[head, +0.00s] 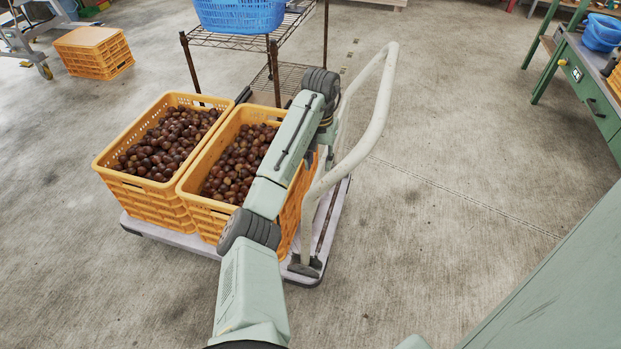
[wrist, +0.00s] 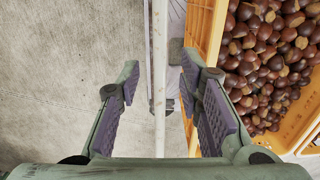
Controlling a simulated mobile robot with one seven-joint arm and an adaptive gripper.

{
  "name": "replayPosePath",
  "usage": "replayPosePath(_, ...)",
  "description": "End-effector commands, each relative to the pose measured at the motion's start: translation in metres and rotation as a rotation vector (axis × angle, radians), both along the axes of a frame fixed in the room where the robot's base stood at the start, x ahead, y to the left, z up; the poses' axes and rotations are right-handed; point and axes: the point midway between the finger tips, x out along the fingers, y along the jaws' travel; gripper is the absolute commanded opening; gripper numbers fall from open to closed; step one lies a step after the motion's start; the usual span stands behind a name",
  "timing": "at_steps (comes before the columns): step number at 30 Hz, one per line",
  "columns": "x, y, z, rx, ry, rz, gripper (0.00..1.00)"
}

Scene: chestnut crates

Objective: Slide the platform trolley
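The platform trolley (head: 172,237) has a pale deck on the floor in the middle of the head view, with a white tubular handle (head: 376,125) rising at its right end. Two orange crate stacks (head: 143,197) full of chestnuts stand on the deck. My arm reaches over the right stack to the handle, and my gripper is mostly hidden there. In the wrist view my gripper (wrist: 158,82) is open, with the handle's white bar (wrist: 159,50) running between its two fingers. Gaps show on both sides, and I see no contact.
A wire rack (head: 228,40) with a blue basket (head: 240,15) stands just behind the trolley. Orange crates (head: 95,50) sit at the back left. A green workbench (head: 590,85) is at the right. The concrete floor is clear left and right of the trolley.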

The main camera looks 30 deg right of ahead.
Motion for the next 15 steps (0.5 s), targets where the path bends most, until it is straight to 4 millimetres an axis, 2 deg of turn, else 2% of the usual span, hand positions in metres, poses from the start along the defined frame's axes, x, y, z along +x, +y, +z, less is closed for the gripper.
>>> replayPosePath(1, -0.001, 0.000, -0.014, -0.001, 0.004, 0.001, 0.33)
replayPosePath(2, -0.001, 0.000, -0.020, -0.001, 0.004, 0.001, 0.33)
replayPosePath(15, 0.001, 0.001, -0.087, -0.002, -0.001, 0.003, 0.33)
